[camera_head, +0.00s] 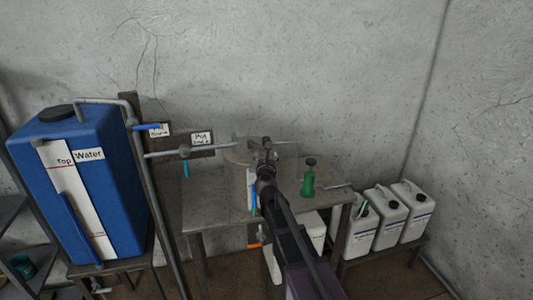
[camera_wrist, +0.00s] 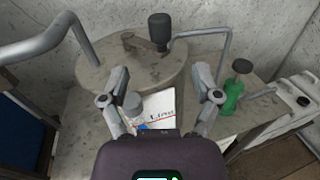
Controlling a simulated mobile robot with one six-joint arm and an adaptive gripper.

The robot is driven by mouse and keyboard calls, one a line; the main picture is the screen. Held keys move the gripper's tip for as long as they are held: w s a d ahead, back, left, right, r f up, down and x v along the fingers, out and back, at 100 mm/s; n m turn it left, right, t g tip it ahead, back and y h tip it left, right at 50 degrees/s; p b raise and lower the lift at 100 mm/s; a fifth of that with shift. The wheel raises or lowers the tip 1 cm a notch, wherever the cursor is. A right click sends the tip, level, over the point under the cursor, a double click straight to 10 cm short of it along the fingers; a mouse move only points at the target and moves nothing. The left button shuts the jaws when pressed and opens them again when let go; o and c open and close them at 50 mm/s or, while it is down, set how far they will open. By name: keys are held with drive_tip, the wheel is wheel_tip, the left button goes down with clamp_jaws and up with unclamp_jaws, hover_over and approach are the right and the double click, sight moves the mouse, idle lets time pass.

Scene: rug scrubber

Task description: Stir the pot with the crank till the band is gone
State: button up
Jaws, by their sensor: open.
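The pot (camera_head: 234,158) is a grey cylinder on a metal table, partly hidden behind my arm in the head view. Its flat grey lid (camera_wrist: 100,75) fills the upper middle of the wrist view. I cannot make out the band.
A blue water tank (camera_head: 115,190) stands left, with grey pipes running to the pot. A green bottle (camera_head: 308,183) stands right of the pot. White jugs (camera_head: 388,218) sit on a low stand at right. A written card (camera_wrist: 160,105) is below the lid.

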drive_tip(key=shift+d, duration=0.1)
idle(0.3)
drive_tip(key=d+n+y, duration=0.1)
drive_tip(key=y, duration=0.1)
drive_tip(key=d+n+y, duration=0.2)
drive_tip(key=s+d+n+y, duration=0.1)
drive_tip(key=y, duration=0.1)
drive_tip(key=shift+s+d+g, duration=0.1)
drive_tip(key=shift+d+g, duration=0.15)
drive_tip(key=shift+g, duration=0.15)
drive_tip(key=x, duration=1.4)
drive_tip(key=shift+s+a, duration=0.1)
clamp_jaws()
idle(0.4)
